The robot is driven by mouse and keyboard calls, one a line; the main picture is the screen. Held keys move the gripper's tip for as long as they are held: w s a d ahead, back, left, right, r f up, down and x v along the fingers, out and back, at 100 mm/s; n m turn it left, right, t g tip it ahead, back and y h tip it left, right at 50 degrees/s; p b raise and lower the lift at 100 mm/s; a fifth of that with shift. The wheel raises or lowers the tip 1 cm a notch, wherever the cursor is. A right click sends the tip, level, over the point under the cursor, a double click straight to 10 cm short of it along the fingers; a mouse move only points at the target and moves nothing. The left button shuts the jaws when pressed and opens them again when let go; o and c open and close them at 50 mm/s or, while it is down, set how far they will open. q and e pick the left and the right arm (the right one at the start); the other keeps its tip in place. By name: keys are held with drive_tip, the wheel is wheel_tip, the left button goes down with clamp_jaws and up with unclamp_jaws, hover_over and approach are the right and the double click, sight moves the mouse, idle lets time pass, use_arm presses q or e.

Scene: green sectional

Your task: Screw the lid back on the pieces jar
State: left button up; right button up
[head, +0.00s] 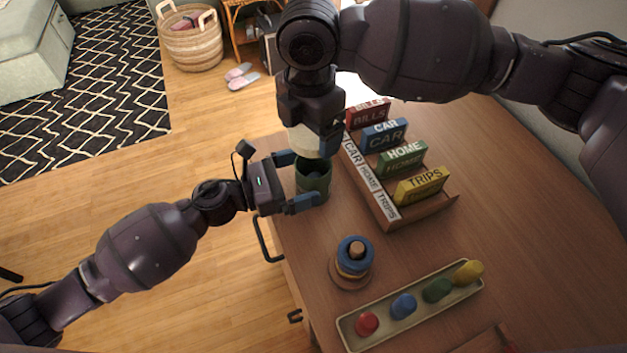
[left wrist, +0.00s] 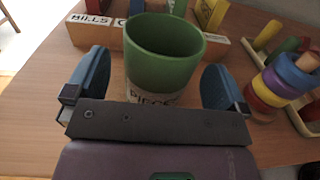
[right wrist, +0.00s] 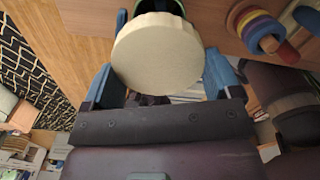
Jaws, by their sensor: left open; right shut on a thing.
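The green pieces jar (head: 313,180) stands upright near the table's left edge. In the left wrist view its open mouth and a partly hidden label show on the jar (left wrist: 165,55). My left gripper (head: 297,180) is open, with one finger on each side of the jar. The left wrist view shows gaps beside its fingers (left wrist: 148,85). The cream lid (head: 304,141) is above the jar, in my right gripper (head: 309,138), which is shut on it. The right wrist view shows the lid's round face (right wrist: 158,55) between the fingers; the jar is mostly hidden behind it.
A wooden rack (head: 391,222) with labelled coloured blocks stands right of the jar. A ring stacker (head: 353,262) and a tray (head: 350,323) of coloured pieces are nearer the front. The table's right side is clear.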

use_arm(q)
drive_tip(key=shift+x, duration=1.45)
drive_tip(key=shift+c, duration=0.3)
drive_tip(key=c, duration=1.2)
drive_tip(key=shift+c, duration=0.2)
use_arm(e)
drive_tip(key=shift+f, duration=2.5)
drive_tip(key=shift+f, duration=0.1)
drive_tip(key=shift+f, duration=0.75)
drive_tip(key=shift+f, duration=0.2)
drive_tip(key=shift+f, duration=0.25)
drive_tip(key=shift+c, duration=0.3)
